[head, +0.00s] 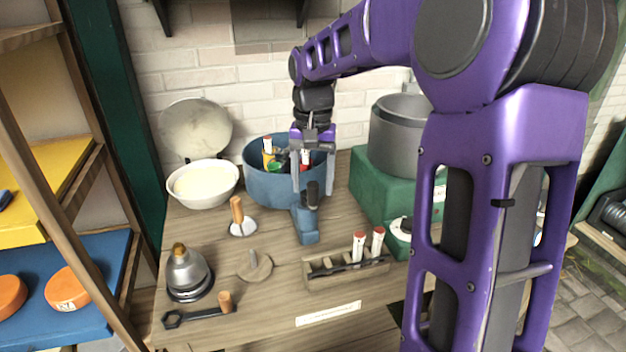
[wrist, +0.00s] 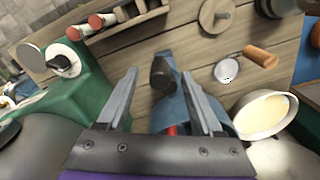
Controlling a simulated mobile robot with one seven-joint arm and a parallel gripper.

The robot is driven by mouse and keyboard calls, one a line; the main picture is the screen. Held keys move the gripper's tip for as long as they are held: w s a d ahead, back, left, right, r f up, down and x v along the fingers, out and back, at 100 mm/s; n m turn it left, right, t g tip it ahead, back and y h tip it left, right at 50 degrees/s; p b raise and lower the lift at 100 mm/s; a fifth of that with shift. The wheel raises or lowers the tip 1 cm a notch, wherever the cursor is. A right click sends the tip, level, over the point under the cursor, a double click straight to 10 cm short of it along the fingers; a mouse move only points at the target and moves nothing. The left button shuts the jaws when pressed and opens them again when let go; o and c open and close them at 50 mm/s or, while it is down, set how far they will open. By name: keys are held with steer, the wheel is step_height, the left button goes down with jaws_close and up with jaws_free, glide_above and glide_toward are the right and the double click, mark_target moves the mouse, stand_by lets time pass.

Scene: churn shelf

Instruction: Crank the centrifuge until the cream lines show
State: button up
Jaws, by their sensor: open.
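The centrifuge is a blue round tub (head: 262,183) at the back of the wooden bench, with a blue post (head: 307,228) at its front and a dark crank knob (head: 312,195) on top. Several capped tubes (head: 267,150) stand inside the tub; cream lines cannot be made out on them. My gripper (head: 311,188) points down over the knob, open and empty, with a finger on either side of it. In the wrist view the knob (wrist: 162,72) shows between the fingertips; contact cannot be told. My fingers and wrist hide part of the tub.
A wooden rack (head: 345,273) with two red-capped tubes stands front right. A green box (head: 375,195) bears a grey pot (head: 397,140). A cream bowl (head: 203,190), a wooden-handled tool (head: 238,215), a metal bell-shaped piece (head: 186,272) and a wrench (head: 195,316) lie left.

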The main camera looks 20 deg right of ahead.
steer(key=shift+f+b, duration=0.55)
steer(key=shift+f, duration=0.4)
steer(key=shift+f, duration=0.25)
jaws_close()
